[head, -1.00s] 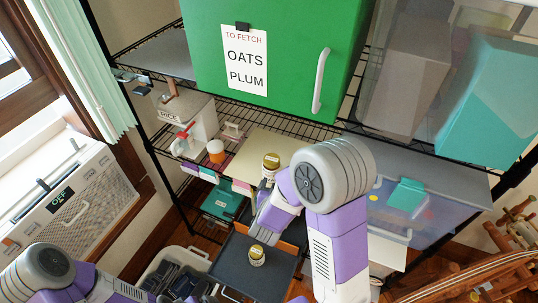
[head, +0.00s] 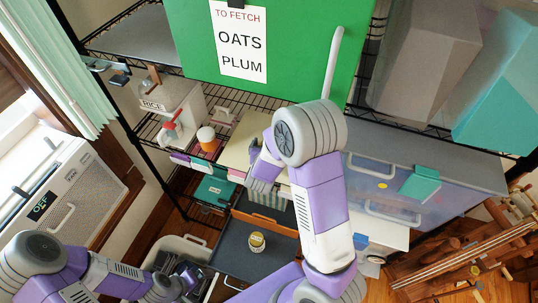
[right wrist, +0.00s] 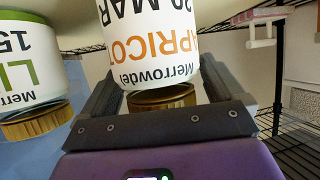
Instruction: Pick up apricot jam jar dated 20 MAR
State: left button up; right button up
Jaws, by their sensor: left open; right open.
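The apricot jam jar (right wrist: 145,40), a white-labelled jar reading APRICOT and 20 MAR, fills the upper middle of the right wrist view, upside down in that picture, with a gold lid. My right gripper (right wrist: 158,88) is open, with one dark finger on each side of the jar; I cannot tell whether they touch it. In the head view my right gripper (head: 263,172) is at the shelf board, and my own arm hides the jars there. My left gripper (head: 182,280) is open at the lower left, away from the shelf.
A second jar (right wrist: 28,70) with green letters and 15 stands close beside the apricot one. A gold-lidded jar (head: 257,242) stands on a dark tray (head: 235,262) below. A green cabinet (head: 300,75) is above, and a clear drawer box (head: 390,195) is to the right.

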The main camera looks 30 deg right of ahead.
jog(key=c, duration=1.4)
jog(key=shift+c, duration=0.2)
jog(key=shift+r, duration=0.1)
